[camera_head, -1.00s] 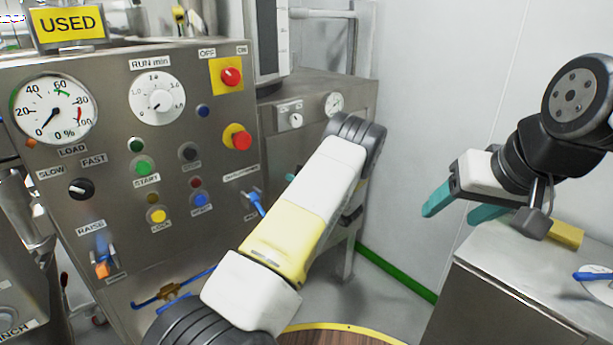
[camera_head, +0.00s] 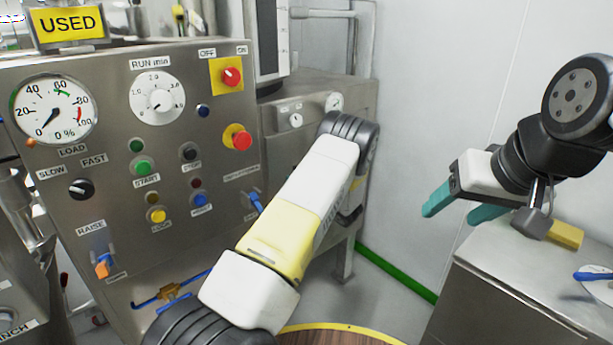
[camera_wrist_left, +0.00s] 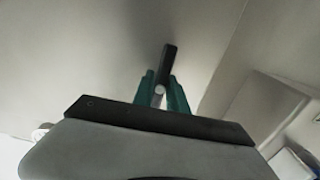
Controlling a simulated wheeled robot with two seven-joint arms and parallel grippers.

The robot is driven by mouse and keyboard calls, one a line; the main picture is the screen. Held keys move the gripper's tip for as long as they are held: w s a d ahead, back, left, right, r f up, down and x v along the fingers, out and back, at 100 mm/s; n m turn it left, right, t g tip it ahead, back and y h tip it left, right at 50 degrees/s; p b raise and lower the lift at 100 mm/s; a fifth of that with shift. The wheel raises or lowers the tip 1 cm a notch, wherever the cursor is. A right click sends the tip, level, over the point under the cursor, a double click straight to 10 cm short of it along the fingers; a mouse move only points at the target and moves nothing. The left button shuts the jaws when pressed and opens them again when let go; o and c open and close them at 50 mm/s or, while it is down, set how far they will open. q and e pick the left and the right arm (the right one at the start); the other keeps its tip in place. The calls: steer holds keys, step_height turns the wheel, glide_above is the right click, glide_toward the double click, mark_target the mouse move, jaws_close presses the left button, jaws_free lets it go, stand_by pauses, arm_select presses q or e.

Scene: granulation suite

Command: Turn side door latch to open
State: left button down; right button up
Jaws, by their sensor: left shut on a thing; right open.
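The latch shows in the left wrist view as a dark bar (camera_wrist_left: 169,60) on a short pale stem, against a plain grey panel (camera_wrist_left: 90,50). My left gripper (camera_wrist_left: 161,82) has its teal fingers on either side of the stem and is shut on the latch. The bar stands tilted slightly and sticks out beyond the fingertips. In the head view my left arm hides its own gripper and the latch. My right gripper (camera_head: 462,208) is open and empty, raised at the right.
A steel control panel (camera_head: 110,200) with dials and buttons fills the left. A steel cabinet (camera_head: 500,300) with a yellow block (camera_head: 565,236) stands under my right gripper. A blue lever (camera_head: 255,201) is close beside my left arm. A pale wall (camera_head: 440,100) is behind.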

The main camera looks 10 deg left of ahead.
arm_select(q)
steer(key=shift+f, duration=0.1)
steer(key=c, duration=1.3)
jaws_free()
steer(key=v, duration=0.7)
steer(key=shift+s+d, duration=0.25)
steer(key=shift+d, duration=0.05)
